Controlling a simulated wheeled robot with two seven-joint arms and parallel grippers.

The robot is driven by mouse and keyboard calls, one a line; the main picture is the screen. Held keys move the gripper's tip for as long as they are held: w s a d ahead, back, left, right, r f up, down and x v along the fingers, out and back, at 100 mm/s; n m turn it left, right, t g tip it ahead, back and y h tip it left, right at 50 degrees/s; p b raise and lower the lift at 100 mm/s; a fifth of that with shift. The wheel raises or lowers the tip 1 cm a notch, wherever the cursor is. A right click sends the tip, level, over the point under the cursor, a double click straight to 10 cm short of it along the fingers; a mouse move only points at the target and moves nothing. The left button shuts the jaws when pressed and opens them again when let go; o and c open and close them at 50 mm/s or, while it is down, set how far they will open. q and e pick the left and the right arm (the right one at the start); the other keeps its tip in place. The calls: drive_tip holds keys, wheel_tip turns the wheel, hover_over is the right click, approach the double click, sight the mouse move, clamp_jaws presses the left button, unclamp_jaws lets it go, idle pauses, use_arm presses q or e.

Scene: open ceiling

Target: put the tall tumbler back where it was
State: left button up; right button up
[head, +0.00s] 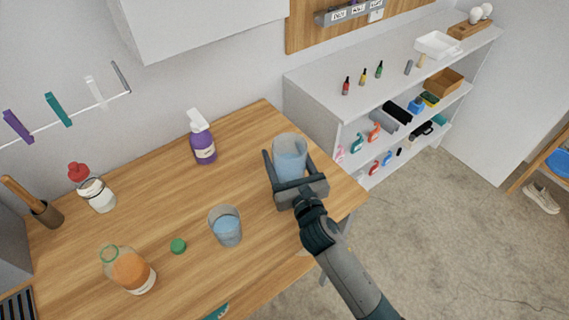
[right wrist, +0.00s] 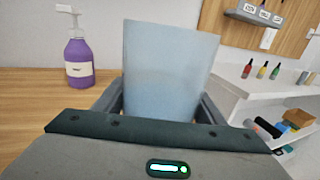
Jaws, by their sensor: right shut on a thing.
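The tall tumbler (head: 289,145), clear and bluish, stands upright between the fingers of my right gripper (head: 287,164), near the table's right back edge. My right gripper is shut on it. In the right wrist view the tumbler (right wrist: 168,70) fills the middle, between the two fingers (right wrist: 162,105). Its base is hidden by the gripper, so I cannot tell whether it touches the table. A shorter glass (head: 226,229) with bluish contents stands on the wooden table (head: 190,195), apart from the gripper. My left gripper is not in view.
A purple pump bottle (head: 204,150) stands at the back. A white shelf (head: 325,95) stands beyond the right edge. The table's middle is clear.

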drive_tip(key=shift+f, duration=1.8)
drive_tip(key=shift+f, duration=0.15)
drive_tip(key=o, duration=1.4)
drive_tip(key=shift+o, duration=0.2)
drive_tip(key=shift+s, duration=0.15)
drive_tip(key=b+v, duration=0.2)
drive_tip(key=v, duration=0.9)
drive_tip(key=shift+s+d, duration=0.15)
drive_tip(key=shift+s, duration=0.2)
